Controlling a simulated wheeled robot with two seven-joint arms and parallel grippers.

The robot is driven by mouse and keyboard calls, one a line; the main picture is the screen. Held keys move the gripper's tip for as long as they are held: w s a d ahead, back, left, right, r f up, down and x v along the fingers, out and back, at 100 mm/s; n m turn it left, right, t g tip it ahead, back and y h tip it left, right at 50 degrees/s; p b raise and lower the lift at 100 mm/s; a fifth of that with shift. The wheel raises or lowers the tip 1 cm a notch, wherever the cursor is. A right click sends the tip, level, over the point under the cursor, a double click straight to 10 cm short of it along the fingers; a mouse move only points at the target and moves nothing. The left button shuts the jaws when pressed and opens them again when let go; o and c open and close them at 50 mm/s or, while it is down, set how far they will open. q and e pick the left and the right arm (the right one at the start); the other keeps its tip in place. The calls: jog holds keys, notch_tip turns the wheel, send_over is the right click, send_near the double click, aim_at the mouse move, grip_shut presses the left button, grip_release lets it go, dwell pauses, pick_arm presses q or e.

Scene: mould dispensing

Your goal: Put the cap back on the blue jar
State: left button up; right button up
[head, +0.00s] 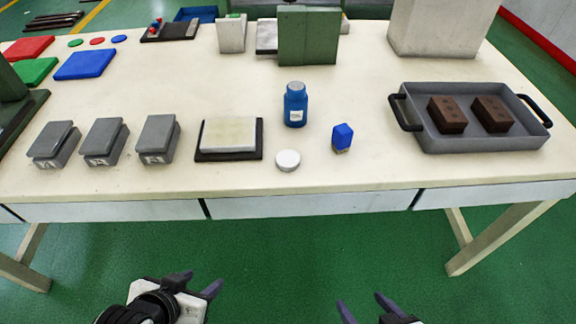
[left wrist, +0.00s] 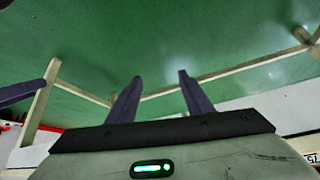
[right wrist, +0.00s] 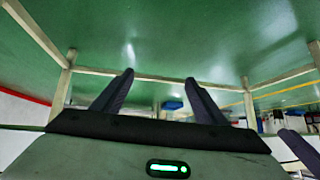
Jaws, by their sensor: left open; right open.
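The blue jar (head: 295,106) stands upright on the table with a white label on its front. Its top looks blue-grey, and no white cap sits on it. A round white cap (head: 288,160) lies on the table in front of the jar, nearer the front edge. My left gripper (head: 202,282) is open and empty in front of the table, below its edge; its fingers also show in the left wrist view (left wrist: 160,82). My right gripper (head: 360,302) is open and empty, also in front of the table; its fingers show in the right wrist view (right wrist: 160,78).
A small blue-topped block (head: 342,138) stands right of the cap. A pale block on a dark base (head: 228,135) lies left. A grey tray (head: 480,145) with two brown blocks is at right. Several grey boxes (head: 104,140) stand at left. A green block (head: 308,38) stands behind.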

pick_arm(q)
jog(key=s+d+f+t+h+b, duration=0.1)
jog(key=d+f+t+b, duration=0.1)
jog(key=f, duration=1)
jog(key=shift+d+h+b, duration=0.3)
jog(key=shift+d+b, duration=0.6)
jog(key=shift+b, duration=0.25)
pick_arm(e)
jog(key=f, duration=0.1)
jog(key=a+f, duration=0.1)
jog(key=f, duration=0.1)
jog(key=shift+w+a+f, duration=0.2)
jog(key=shift+w+a, duration=0.05)
jog(key=shift+w, duration=0.15)
